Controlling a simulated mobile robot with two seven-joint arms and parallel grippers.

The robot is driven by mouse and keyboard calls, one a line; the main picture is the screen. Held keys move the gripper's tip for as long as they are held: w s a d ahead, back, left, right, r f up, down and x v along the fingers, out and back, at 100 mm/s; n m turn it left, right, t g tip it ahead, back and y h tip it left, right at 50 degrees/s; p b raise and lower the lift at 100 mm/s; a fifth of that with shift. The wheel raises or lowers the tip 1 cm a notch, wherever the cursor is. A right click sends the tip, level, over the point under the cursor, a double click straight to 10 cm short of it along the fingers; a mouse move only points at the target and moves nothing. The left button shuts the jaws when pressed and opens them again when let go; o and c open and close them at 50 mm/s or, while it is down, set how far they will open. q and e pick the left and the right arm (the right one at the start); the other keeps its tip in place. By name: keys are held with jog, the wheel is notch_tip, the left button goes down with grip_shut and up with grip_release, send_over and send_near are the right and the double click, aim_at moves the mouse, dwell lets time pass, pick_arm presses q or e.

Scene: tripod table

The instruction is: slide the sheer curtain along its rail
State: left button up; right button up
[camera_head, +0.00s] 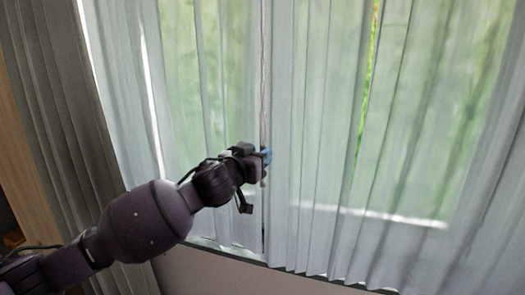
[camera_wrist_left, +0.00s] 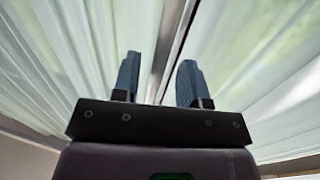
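The sheer curtain hangs as two pale, pleated panels over a bright window in the head view: a left panel (camera_head: 222,100) and a right panel (camera_head: 312,130). A narrow dark gap (camera_head: 263,60) runs between them. My left gripper (camera_head: 267,156) is in front of this gap, by the inner edge of the right panel. In the left wrist view, the two blue fingers (camera_wrist_left: 158,82) stand apart with fabric (camera_wrist_left: 80,50) behind them on both sides. I cannot tell whether they touch the fabric. The rail is not clearly visible. My right gripper is out of view.
A thick grey curtain (camera_head: 55,110) hangs at the far left beside a wooden edge (camera_head: 12,140). The wall (camera_head: 225,272) is bare below the curtain hems. Green foliage shows through a narrow opening (camera_head: 368,80) in the right panel.

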pick_arm(q)
jog(key=shift+x, duration=1.25)
grip_shut()
